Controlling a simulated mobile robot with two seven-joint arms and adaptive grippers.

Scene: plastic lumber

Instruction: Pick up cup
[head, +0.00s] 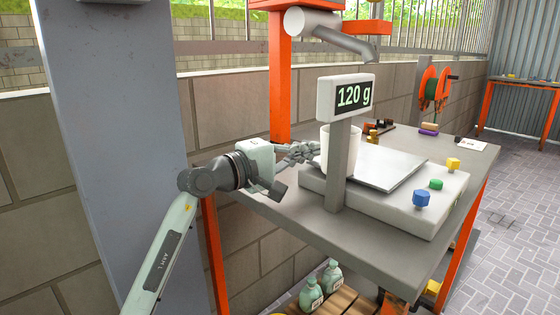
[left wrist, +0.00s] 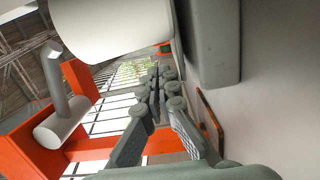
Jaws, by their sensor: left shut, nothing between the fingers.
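A white cup (head: 326,148) stands upright at the left end of the scale (head: 385,168), partly hidden by the display post. My left gripper (head: 306,152) comes in from the left, its fingers shut and empty, close beside the cup's left side. I cannot tell whether they touch it. In the left wrist view the closed fingers (left wrist: 160,85) reach forward, and the large white rounded shape at the top left is the cup (left wrist: 110,28). My right gripper is not in view.
The scale's display (head: 345,97) reads 120 g, and its post (head: 343,165) rises in front of the cup. Blue, green and yellow knobs or blocks (head: 421,199) sit at the right. An orange frame (head: 280,85) stands behind. Bottles (head: 311,293) are below the grey table (head: 300,205).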

